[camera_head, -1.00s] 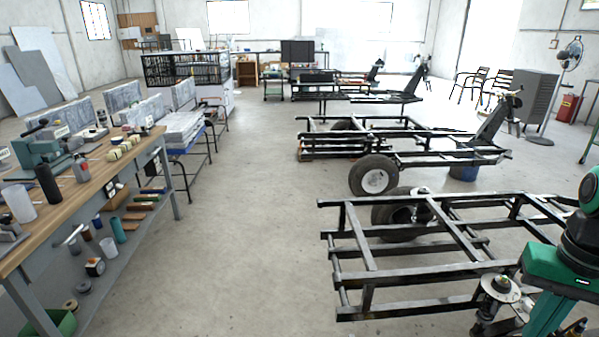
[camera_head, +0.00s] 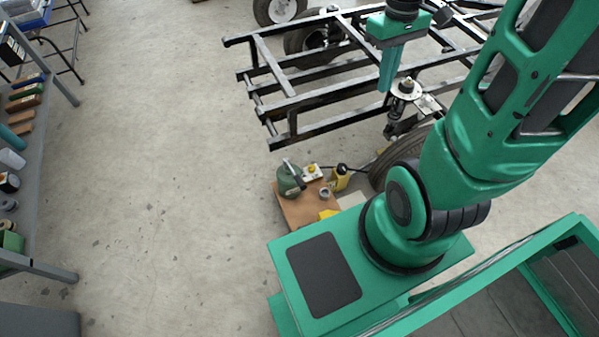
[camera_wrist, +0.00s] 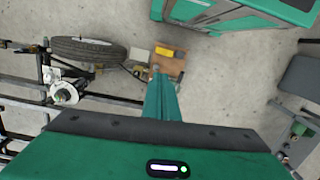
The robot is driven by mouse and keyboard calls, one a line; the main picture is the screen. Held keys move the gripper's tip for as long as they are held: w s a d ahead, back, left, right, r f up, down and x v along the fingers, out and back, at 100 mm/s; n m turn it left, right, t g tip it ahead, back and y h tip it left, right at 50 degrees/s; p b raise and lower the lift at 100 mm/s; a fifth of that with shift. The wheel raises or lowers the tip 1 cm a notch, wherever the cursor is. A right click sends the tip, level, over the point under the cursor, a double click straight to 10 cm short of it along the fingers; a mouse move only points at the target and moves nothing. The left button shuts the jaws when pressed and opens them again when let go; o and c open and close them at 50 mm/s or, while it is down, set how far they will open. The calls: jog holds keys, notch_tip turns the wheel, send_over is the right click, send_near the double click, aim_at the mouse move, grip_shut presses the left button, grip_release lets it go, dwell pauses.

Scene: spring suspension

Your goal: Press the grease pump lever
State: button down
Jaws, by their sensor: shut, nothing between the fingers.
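The board also shows in the wrist view (camera_wrist: 177,67), partly hidden by my fingers, and I cannot make out the lever there. In the wrist view my shut green fingers (camera_wrist: 161,78) reach toward the board.
A black metal frame (camera_head: 310,97) with a wheel and a spring strut (camera_head: 398,110) stands behind. A workbench (camera_head: 42,160) is at left. The floor between is clear.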

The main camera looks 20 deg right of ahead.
aim_at(300, 180)
jog(key=w+a+f+n, duration=0.2)
jog(key=w+f+n, duration=0.3)
jog(key=w+f, duration=0.25)
jog(key=w+a+f+n+g, duration=0.1)
jog(key=w+a+f+n, duration=0.2)
jog(key=f, duration=0.6)
jog(key=w+a+f+n+g+y, duration=0.1)
jog(key=w+a+f+n, duration=0.2)
jog(key=f, duration=0.7)
jog(key=w+a+f+n+y, duration=0.1)
jog(key=w+a+f+n, duration=0.2)
jog(key=f, duration=0.6)
jog(key=a+n, duration=0.2)
jog(key=shift+f+n+g, duration=0.4)
jog(key=shift+f, duration=0.1)
jog(key=x, duration=1.3)
jog(key=shift+f, duration=0.35)
jog(key=shift+a, duration=0.1)
